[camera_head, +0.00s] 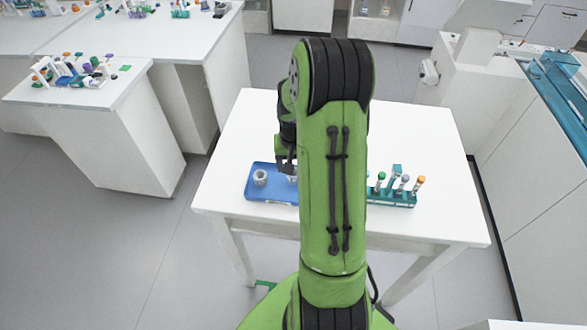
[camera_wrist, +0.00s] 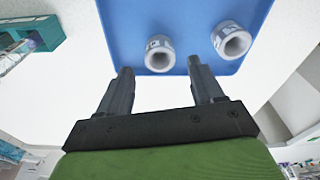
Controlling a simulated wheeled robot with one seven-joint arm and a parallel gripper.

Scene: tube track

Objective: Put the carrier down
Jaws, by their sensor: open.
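Two short, hollow, whitish-grey cylindrical carriers are on a blue tray (camera_head: 283,197). The left carrier (camera_head: 260,177) shows clearly in the head view and is at the right in the wrist view (camera_wrist: 232,41). The other carrier (camera_wrist: 158,53) shows just ahead of my open fingertips in the wrist view, in line with the gap between them. In the head view it is mostly hidden behind my arm and gripper (camera_head: 288,168). My gripper (camera_wrist: 160,70) is open and holds nothing. The blue tray also shows in the wrist view (camera_wrist: 188,15).
A teal rack (camera_head: 392,198) with several capped tubes stands right of the tray on the white table (camera_head: 430,145). The rack also shows in the wrist view (camera_wrist: 38,35). The table behind the rack is clear. A bench (camera_head: 120,85) with more tubes stands at the left.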

